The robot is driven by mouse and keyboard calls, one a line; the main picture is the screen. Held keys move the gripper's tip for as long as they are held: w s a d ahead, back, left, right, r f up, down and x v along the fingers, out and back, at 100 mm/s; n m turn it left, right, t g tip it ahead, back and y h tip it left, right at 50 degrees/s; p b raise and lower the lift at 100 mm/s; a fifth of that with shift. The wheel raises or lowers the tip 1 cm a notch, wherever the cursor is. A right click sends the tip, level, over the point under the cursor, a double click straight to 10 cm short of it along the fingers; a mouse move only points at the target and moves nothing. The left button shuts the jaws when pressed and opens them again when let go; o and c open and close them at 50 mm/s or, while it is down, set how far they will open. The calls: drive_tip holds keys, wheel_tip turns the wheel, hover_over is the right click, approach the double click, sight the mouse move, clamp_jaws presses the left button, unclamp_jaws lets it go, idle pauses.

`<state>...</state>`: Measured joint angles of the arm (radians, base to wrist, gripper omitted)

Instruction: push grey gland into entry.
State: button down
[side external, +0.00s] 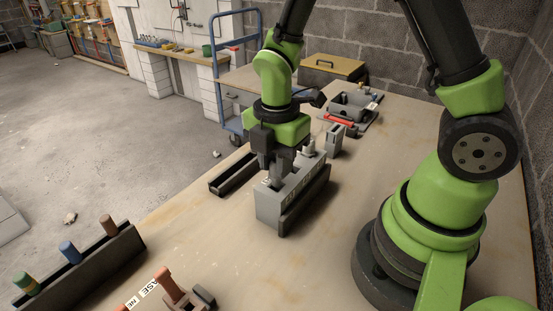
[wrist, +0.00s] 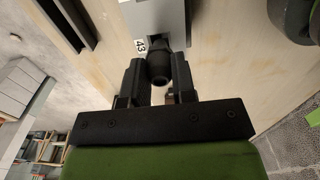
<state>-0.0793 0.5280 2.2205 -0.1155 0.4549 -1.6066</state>
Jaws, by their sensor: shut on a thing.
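The grey box (side external: 280,205), with letters on its long face, stands on the bench in a dark holder. My gripper (side external: 275,165) points down over the box's near end. In the wrist view my gripper (wrist: 157,88) has its two fingers on either side of a dark grey, round gland (wrist: 159,68), and it is shut on it. The gland lies at the edge of the grey box (wrist: 158,14), beside a white tag reading 43 (wrist: 141,45). The entry is hidden under the gland and the fingers, so I cannot tell how deep the gland sits.
A pale fitting (side external: 308,147) stands at the box's far end. An empty black tray (side external: 234,173) lies left of it. A black rack (side external: 82,268) with green, blue and brown plugs stands front left. A yellow case (side external: 333,68) is behind. The bench between box and arm base is clear.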

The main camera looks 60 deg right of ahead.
drive_tip(key=shift+f, duration=1.2)
idle(0.4)
drive_tip(key=c, duration=0.6)
unclamp_jaws()
drive_tip(key=shift+r, duration=0.15)
drive_tip(key=shift+r, duration=3.4)
drive_tip(key=shift+r, duration=0.15)
drive_tip(key=s+r+m+t, duration=0.2)
drive_tip(key=s+r+m, duration=0.1)
drive_tip(key=m, duration=0.4)
drive_tip(key=s+r+m+t+y, duration=0.1)
drive_tip(key=s+r+m+t, duration=0.1)
drive_tip(key=s+r+m, duration=0.2)
drive_tip(key=s+r+m+t+y, duration=0.1)
drive_tip(key=s+r+m+t, duration=0.2)
drive_tip(key=r+m, duration=0.4)
drive_tip(key=shift+s+a+r+m, duration=0.1)
drive_tip(key=shift+s+a+m, duration=0.1)
drive_tip(key=shift+m, duration=0.85)
drive_tip(key=shift+s+a+r+m, duration=0.1)
drive_tip(key=shift+s+a+m, duration=0.05)
drive_tip(key=shift+m, duration=0.9)
